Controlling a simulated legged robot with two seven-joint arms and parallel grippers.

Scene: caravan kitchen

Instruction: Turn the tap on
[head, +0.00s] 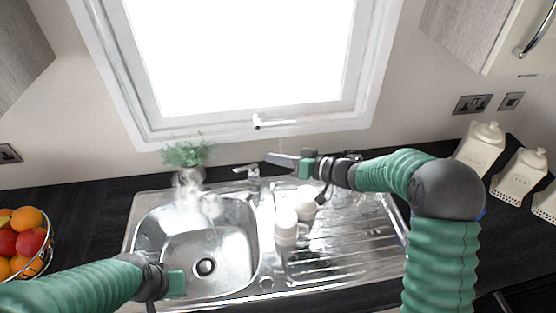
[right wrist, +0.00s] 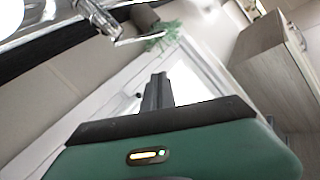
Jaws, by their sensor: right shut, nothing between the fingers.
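The chrome tap (head: 252,174) stands at the back of the steel sink, between the bowl and the drainboard. In the right wrist view the tap (right wrist: 98,16) is at the upper left, with its thin lever sticking out. My right gripper (head: 270,158) is shut and empty, pointing left, and appears just above and right of the tap in the head view. Its closed fingers (right wrist: 157,92) show apart from the tap in the wrist view. My left gripper (head: 178,284) is over the front left of the bowl; its fingers are not clear.
The sink bowl (head: 233,240) is at the left. White mugs (head: 287,228) stand on the drainboard (head: 350,240). A potted plant (head: 188,155) is left of the tap, below the window (head: 240,60). A fruit basket (head: 25,243) is far left; cream canisters (head: 480,148) are at the right.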

